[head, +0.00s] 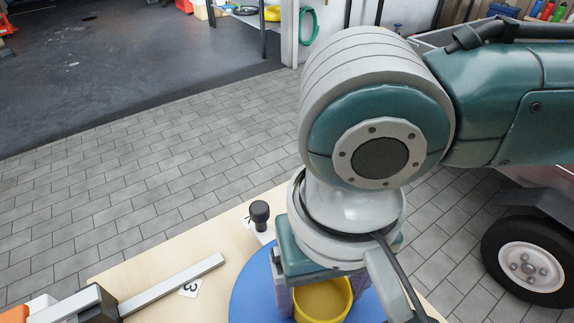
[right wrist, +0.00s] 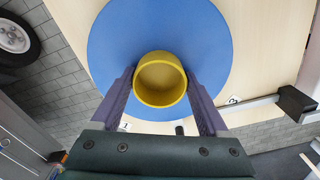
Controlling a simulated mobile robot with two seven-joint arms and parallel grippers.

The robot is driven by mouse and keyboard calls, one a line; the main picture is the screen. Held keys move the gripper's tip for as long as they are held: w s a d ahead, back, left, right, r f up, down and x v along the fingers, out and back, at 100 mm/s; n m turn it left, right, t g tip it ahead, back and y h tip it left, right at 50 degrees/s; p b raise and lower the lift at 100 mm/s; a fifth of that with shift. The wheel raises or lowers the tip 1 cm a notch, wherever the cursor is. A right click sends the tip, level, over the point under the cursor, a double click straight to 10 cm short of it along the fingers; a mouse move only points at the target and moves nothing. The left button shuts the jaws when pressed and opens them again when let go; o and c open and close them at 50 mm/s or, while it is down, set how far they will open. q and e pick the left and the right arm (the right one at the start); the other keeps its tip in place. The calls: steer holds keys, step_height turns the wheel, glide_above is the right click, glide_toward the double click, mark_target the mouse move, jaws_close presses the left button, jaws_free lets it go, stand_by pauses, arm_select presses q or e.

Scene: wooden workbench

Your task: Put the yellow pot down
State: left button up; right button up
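The yellow pot (head: 323,300) is at the bottom of the head view, under my right wrist, and its open top shows. In the right wrist view the yellow pot (right wrist: 160,80) is between the two purple-grey fingers of my right gripper (right wrist: 160,75). The fingers appear to press on its opposite sides. The round blue mat (head: 250,290) is below the pot and also shows in the right wrist view (right wrist: 115,35). I cannot tell whether the pot's base touches the mat.
A light wooden bench (head: 140,270) carries the mat. A black-knobbed piece (head: 260,215) stands behind the mat. A grey bar with a black block (head: 170,287) lies to the left, near a card marked 3 (head: 190,289). A wheeled cart (head: 528,262) is at the right.

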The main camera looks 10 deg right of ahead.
steer(key=o, duration=0.3)
step_height(320, 180, up, 12)
steer(key=p, duration=0.4)
steer(key=s+a+n+t+y, duration=0.2)
steer(key=s+a+n+y, duration=0.1)
steer(key=a+y, duration=0.25)
steer(key=t+h, duration=0.2)
steer(key=h, duration=0.1)
glide_toward(319, 303)
step_height(319, 303, up, 3)
steer(key=s+d+f+h, duration=0.2)
steer(key=s+d, duration=0.2)
steer(key=d, duration=0.4)
steer(key=shift+s+d+m, duration=0.2)
steer(key=shift+s+m, duration=0.1)
steer(key=shift+s, duration=0.05)
steer(key=shift+r, duration=0.1)
